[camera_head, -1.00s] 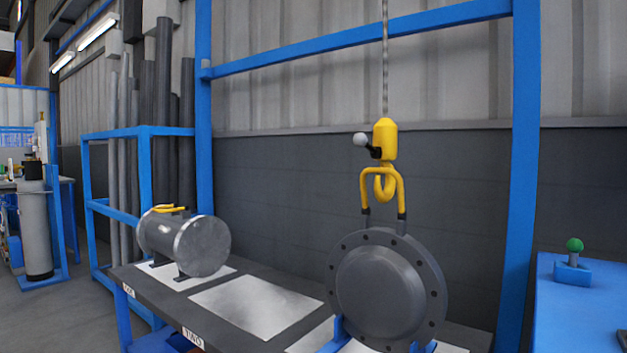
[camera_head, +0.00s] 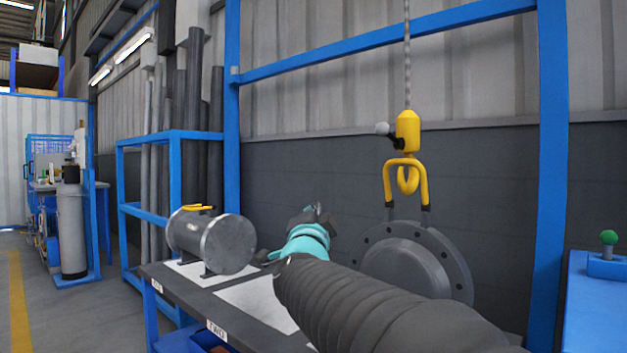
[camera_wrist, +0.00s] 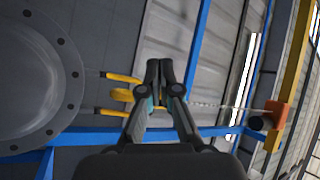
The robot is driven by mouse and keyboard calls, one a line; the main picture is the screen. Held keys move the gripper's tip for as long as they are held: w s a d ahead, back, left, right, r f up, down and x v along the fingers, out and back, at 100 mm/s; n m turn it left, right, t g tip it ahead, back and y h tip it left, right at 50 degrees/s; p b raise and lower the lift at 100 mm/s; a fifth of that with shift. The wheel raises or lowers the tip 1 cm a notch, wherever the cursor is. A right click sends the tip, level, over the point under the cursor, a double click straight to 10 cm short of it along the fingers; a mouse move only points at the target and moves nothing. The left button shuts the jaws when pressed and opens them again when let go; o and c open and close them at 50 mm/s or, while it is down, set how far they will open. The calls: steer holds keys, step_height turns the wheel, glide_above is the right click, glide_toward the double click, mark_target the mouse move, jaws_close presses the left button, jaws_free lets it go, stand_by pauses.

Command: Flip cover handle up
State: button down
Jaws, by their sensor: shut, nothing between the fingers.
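The cover is a dark grey round flange (camera_head: 405,262) with bolt holes, upright at the right of the table. Its yellow handle (camera_head: 389,183) is a U-shaped bail standing up from the top of the cover, with the yellow hoist hook (camera_head: 409,180) at its upper bend. In the wrist view the cover (camera_wrist: 35,75) is at the left and the handle (camera_wrist: 122,77) points toward my fingers. My gripper (camera_head: 318,209) is left of the handle in the head view, its fingers shut and empty. In the wrist view its fingertips (camera_wrist: 159,68) are together, beside the handle's end.
A grey flanged shell (camera_head: 205,240) with a yellow handle lies on the dark table (camera_head: 180,282) at the left. A chain (camera_head: 407,60) hangs above the hook. Blue frame posts (camera_head: 552,150) stand around. A blue stand with a green knob (camera_head: 608,238) is at right.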

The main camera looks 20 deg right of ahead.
steer(key=d+r+m+g+h, duration=0.2)
steer(key=d+m+g+h, duration=0.2)
steer(key=d+m+h, duration=0.25)
steer(key=m+g+h+b, duration=0.1)
steer(key=m+g+h, duration=0.4)
steer(key=m+g, duration=0.15)
glide_toward(400, 163)
steer(key=shift+m+t+y, duration=0.25)
steer(key=shift+m+t, duration=0.05)
steer(key=shift+t, duration=0.05)
steer(key=p+x, duration=0.1)
steer(key=x, duration=0.6)
steer(key=shift+s+d, duration=0.1)
steer(key=shift+s, duration=0.1)
steer(key=shift+p+x, duration=0.5)
steer(key=shift+x, duration=0.35)
steer(key=shift+s, duration=0.1)
steer(key=shift+s+a+f+b, duration=0.1)
steer(key=shift+a+f+b, duration=0.1)
steer(key=shift+a+b, duration=0.25)
steer(key=s+a+f+b, duration=0.1)
steer(key=s+a, duration=0.4)
steer(key=a, duration=0.7)
steer(key=shift+f+b, duration=0.35)
steer(key=shift+f, duration=0.3)
